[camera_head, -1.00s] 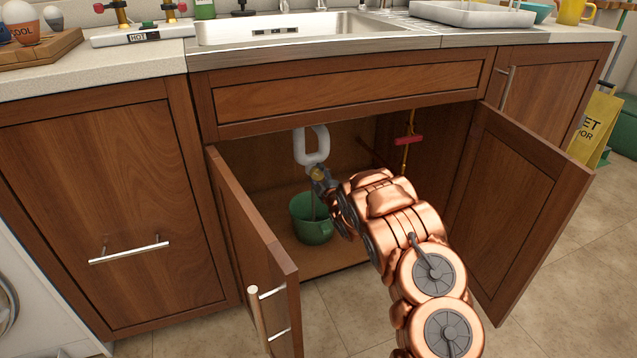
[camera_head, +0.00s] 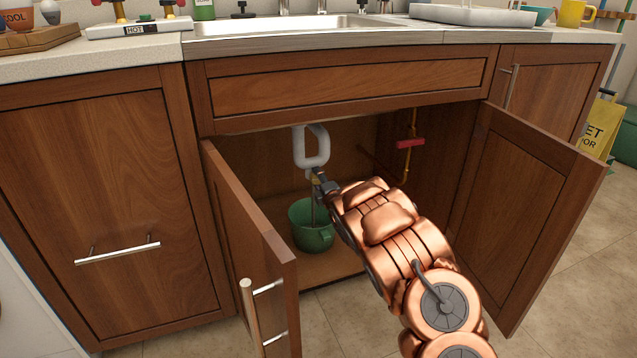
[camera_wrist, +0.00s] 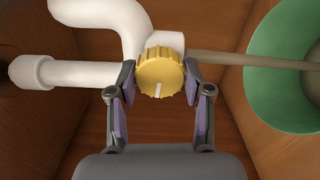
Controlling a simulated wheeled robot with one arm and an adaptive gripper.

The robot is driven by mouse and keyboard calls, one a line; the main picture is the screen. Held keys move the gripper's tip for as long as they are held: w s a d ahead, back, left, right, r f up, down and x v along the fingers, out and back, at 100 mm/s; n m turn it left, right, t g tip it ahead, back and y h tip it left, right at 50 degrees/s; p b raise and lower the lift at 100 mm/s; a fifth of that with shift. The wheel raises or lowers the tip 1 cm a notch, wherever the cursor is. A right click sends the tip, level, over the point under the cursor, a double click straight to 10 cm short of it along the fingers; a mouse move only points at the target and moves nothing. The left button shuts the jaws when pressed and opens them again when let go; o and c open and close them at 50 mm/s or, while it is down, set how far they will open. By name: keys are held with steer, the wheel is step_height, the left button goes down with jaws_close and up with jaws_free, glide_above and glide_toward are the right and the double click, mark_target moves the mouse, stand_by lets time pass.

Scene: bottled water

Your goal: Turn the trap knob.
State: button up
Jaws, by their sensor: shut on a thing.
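The trap knob (camera_wrist: 160,74) is a yellow ribbed disc with a white mark on its face, set on the white trap pipe (camera_wrist: 95,73) under the sink. In the wrist view the mark points downward, leaning slightly. My gripper (camera_wrist: 160,84) has a finger on each side of the knob and is shut on it. In the head view the white pipe (camera_head: 312,150) hangs in the open cabinet, and my gripper (camera_head: 318,180) reaches its lower end. The knob is mostly hidden there by my gripper.
A green bucket (camera_head: 305,232) stands on the cabinet floor below the pipe; a thin stream runs down into it. The left door (camera_head: 240,235) and right door (camera_head: 515,200) stand open on both sides of my arm. A red valve handle (camera_head: 411,143) is on a pipe at the right.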

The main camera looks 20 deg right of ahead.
steer(key=shift+f, duration=0.1)
steer(key=o, duration=1.1)
steer(key=shift+o, duration=0.2)
steer(key=s, duration=1.2)
